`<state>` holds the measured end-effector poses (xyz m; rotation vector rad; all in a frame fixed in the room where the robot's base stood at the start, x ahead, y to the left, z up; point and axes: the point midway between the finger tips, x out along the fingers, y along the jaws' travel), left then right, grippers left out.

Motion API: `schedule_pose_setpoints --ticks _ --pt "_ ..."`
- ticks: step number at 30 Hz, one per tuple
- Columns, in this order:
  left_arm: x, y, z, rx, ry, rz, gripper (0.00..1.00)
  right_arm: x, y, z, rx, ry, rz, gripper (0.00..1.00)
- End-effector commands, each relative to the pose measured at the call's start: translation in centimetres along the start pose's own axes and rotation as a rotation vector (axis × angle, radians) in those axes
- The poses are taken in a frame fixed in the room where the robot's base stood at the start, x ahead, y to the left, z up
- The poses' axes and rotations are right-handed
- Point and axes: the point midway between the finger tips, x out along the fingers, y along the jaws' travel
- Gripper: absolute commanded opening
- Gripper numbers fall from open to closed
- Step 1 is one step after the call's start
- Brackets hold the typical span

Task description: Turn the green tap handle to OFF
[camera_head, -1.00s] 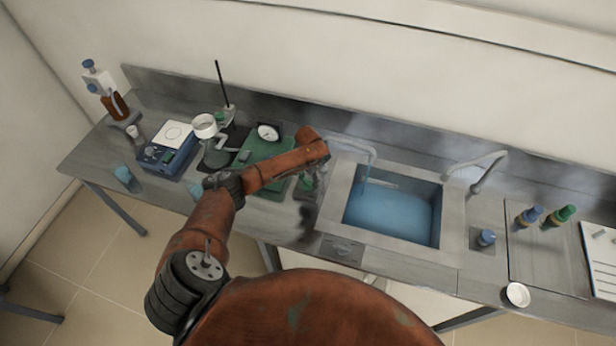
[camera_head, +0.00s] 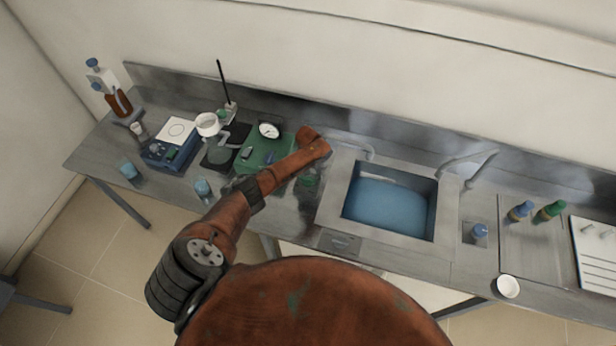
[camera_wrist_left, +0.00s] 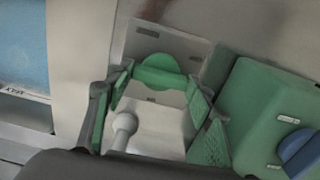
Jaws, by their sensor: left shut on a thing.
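The green tap handle (camera_wrist_left: 158,70) shows in the left wrist view in front of a grey plate with small labels, too small to read. My left gripper (camera_wrist_left: 161,82) has its green-padded fingers at either side of the handle and is shut on it. In the head view my left gripper (camera_head: 308,182) hangs left of the sink, mostly hidden by my arm, and the handle cannot be made out there. The left tap spout (camera_head: 352,143) shows no stream of water below it. My right gripper is not in view.
The sink (camera_head: 388,208) holds blue water, with a second tap (camera_head: 468,172) to its right. A green box with a gauge (camera_head: 268,131) and a blue device (camera_head: 170,145) stand left of my gripper. Bottles (camera_head: 548,211) and a white cup (camera_head: 508,287) stand at right.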

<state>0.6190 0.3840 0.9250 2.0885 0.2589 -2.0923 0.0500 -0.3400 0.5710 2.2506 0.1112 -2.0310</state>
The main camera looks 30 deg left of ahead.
Motion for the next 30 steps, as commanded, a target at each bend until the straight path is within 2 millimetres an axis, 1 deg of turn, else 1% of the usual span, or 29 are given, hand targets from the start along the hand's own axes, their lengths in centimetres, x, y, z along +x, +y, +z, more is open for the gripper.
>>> schedule_pose_setpoints --ticks 11,12,18,20,27,30 --pt "-0.13 -0.06 -0.17 -0.007 0.004 0.000 0.25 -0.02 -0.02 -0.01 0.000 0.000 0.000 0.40" --pt "-0.13 -0.06 -0.18 -0.007 0.004 0.000 0.50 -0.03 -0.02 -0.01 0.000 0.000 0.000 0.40" --pt "-0.09 -0.04 -0.12 -0.006 0.003 0.000 0.64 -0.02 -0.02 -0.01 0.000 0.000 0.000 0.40" --pt "-0.07 -0.03 -0.10 -0.005 0.002 0.000 0.67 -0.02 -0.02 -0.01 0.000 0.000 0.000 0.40" --pt "-0.09 -0.02 -0.07 -0.005 0.002 0.000 0.67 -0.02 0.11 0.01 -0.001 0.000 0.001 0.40" --pt "-0.54 -0.01 -0.10 -0.004 0.002 0.001 0.67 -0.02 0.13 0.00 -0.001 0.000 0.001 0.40"
